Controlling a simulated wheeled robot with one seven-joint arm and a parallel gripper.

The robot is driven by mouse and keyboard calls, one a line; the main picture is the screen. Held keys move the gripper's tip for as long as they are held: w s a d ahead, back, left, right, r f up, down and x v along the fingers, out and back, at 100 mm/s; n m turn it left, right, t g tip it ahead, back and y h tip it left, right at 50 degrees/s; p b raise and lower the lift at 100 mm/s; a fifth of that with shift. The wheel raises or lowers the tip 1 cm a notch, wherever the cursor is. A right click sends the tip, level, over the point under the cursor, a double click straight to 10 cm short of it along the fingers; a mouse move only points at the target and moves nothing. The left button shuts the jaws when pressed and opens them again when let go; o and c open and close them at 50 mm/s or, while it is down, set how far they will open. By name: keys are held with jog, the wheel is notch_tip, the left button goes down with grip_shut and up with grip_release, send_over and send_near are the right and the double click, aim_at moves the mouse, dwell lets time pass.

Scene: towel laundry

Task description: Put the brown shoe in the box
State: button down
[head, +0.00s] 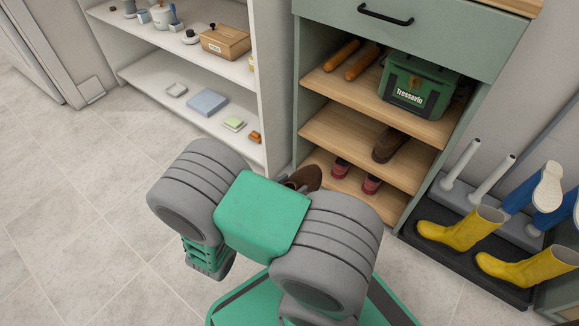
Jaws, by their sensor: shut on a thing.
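One brown shoe (308,177) shows just past my arm, in front of the lower part of the green cabinet. My arm covers much of it, and I cannot tell what supports it. Another brown shoe (390,146) lies on the cabinet's middle wooden shelf. A brown box (225,42) with a label and a closed-looking top stands on the white shelf unit at the upper left. A green box (418,86) marked "Tressavin" stands on the cabinet's upper shelf.
Dark red shoes (371,184) sit on the cabinet's bottom shelf (345,178). Rolled brown items (343,54) lie beside the green box. Yellow boots (466,230) stand on a dark tray at right. The tiled floor (80,220) at left is clear.

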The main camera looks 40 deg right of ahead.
jog(key=shift+a, duration=0.35)
jog(key=w+a+r+n+t+y+p, duration=0.1)
jog(key=w+a+r+n+t+y, duration=0.2)
jog(key=r, duration=0.6)
jog(key=w+a+r+n+t+y+p, duration=0.1)
jog(key=w+a+r+n+t, duration=0.15)
jog(key=w+a+r, duration=0.45)
jog(key=w+a+r+n+t+y+p, duration=0.2)
jog(key=w+a+r+n+t+y, duration=0.1)
jog(key=r, duration=0.7)
notch_tip(320, 180, up, 34)
jog(key=w+a+n+y+p, duration=0.2)
jog(key=a+n+p, duration=0.1)
jog(key=p, duration=3.6)
jog(key=s+a+f+n+y, duration=0.25)
jog(key=a+n+y, duration=0.45)
jog(key=a, duration=0.6)
jog(key=w+d+r+m+h, duration=0.1)
jog(key=d+r+m, duration=0.1)
jog(key=d, duration=0.4)
jog(key=w+d+r+m+t+h, duration=0.1)
jog(key=d+r+m, duration=0.1)
jog(key=d, duration=0.5)
jog(key=shift+w+d+r+h+b, duration=0.2)
jog(key=shift+d+r+h+b, duration=0.1)
jog(key=shift+r+b, duration=0.1)
